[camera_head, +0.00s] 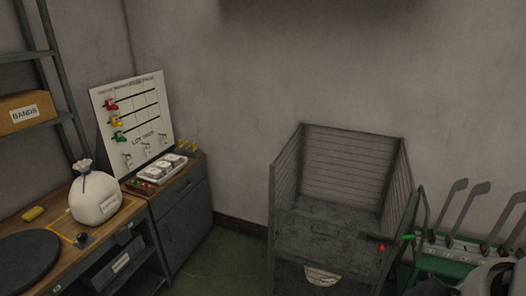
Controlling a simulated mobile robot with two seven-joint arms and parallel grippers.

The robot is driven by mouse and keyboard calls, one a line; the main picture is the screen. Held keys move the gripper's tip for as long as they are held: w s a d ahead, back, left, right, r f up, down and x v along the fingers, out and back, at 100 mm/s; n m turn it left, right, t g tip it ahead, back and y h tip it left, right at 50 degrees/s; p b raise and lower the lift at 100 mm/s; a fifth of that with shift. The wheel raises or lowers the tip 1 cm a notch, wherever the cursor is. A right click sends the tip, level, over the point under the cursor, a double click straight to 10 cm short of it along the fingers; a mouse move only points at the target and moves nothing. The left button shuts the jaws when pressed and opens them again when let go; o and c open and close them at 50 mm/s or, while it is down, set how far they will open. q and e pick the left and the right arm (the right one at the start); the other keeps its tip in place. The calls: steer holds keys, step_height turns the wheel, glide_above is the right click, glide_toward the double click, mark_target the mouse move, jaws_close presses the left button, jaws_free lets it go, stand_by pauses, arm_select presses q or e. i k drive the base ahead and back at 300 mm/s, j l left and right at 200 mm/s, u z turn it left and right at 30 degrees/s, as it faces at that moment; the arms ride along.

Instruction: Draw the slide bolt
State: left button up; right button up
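A grey wire-mesh cage cart (335,228) stands against the back wall, right of centre. At the right end of its front panel is a small dark fitting (375,237) that looks like the slide bolt. A small red piece (382,247) sits just below it and a green piece (407,237) to its right. The fitting is too small to tell whether the bolt is drawn. A pale round-edged patch (321,277) shows low on the cart's front.
A wooden bench (75,255) at left holds a tied white sack (94,197) and a dark disc (27,260). A cabinet (183,226) and white board (133,120) stand beyond. Grey paddle-like forms (467,212) stand right of the cart. Green floor (228,262) is clear between cabinet and cart.

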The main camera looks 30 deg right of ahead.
mark_target(382, 248)
steer(key=z, duration=2)
